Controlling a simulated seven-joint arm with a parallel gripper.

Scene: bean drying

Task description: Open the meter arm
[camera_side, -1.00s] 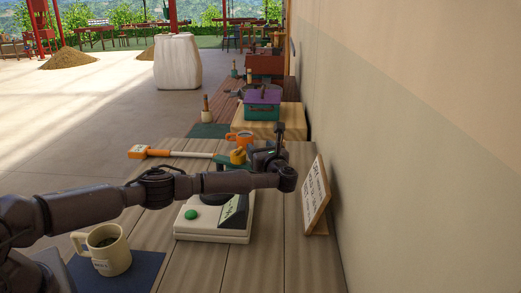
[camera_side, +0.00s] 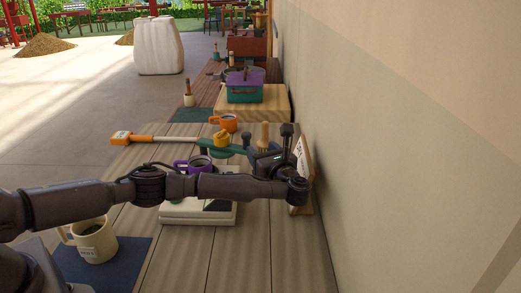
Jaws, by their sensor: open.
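The meter (camera_side: 180,216) is a pale, low box on the wooden table, partly hidden behind my arm.
A cream mug (camera_side: 98,243) stands on a blue mat (camera_side: 139,258) at the front left. A framed sign (camera_side: 306,165) leans at the right near the wall.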

